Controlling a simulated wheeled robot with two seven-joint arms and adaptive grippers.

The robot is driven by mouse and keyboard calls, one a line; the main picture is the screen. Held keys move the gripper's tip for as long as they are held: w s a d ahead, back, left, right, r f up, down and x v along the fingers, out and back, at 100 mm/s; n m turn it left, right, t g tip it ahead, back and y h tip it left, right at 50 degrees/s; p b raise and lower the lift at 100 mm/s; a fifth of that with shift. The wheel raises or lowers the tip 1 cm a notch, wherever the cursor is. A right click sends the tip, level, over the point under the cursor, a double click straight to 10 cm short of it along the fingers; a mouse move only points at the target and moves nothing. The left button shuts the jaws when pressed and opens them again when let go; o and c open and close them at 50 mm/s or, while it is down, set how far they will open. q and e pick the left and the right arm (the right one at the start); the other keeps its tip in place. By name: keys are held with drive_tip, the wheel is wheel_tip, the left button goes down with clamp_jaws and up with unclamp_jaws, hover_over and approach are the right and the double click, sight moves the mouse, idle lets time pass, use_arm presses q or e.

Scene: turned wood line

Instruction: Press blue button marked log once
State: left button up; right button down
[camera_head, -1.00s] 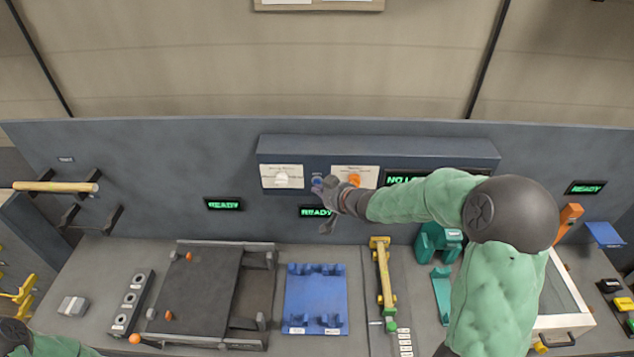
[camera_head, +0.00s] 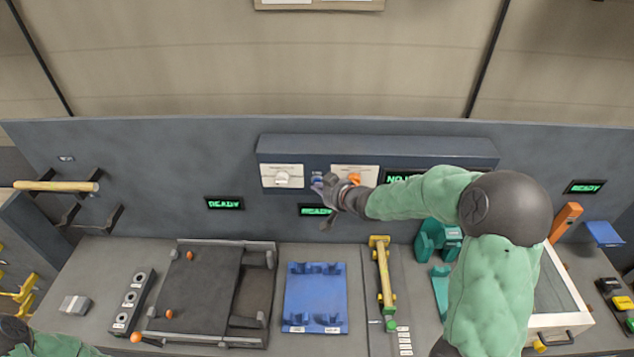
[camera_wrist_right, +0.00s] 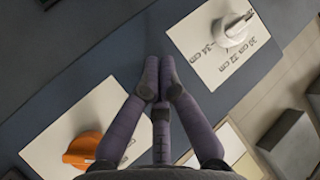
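The blue button (camera_head: 317,180) is on the dark raised panel, between two white cards. Only a small blue part shows beside my right gripper (camera_head: 323,188), whose fingertips are at or just in front of it. I cannot tell whether they touch. The marking is too small to read. In the right wrist view the two fingers of my right gripper (camera_wrist_right: 158,78) meet at their tips with nothing visible between them, and the button is hidden. My left gripper is out of view; only part of my left arm shows at the lower left.
A white knob (camera_head: 282,179) on a card is left of the button. An orange knob (camera_head: 354,179) is right of it; it also shows in the wrist view (camera_wrist_right: 82,151). A blue fixture (camera_head: 316,298) and a yellow rod (camera_head: 384,272) are on the bench below.

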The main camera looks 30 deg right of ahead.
idle(0.5)
drive_tip(key=shift+s+a, duration=0.35)
drive_tip(key=shift+s, duration=0.25)
drive_tip(key=s+a, duration=0.1)
drive_tip(key=s+b, duration=0.1)
drive_tip(key=s, duration=0.1)
drive_tip(key=s+a, duration=0.1)
drive_tip(key=shift+s+a+b, duration=0.15)
drive_tip(key=shift+a+b, duration=0.15)
drive_tip(key=shift+b, duration=0.05)
idle(0.9)
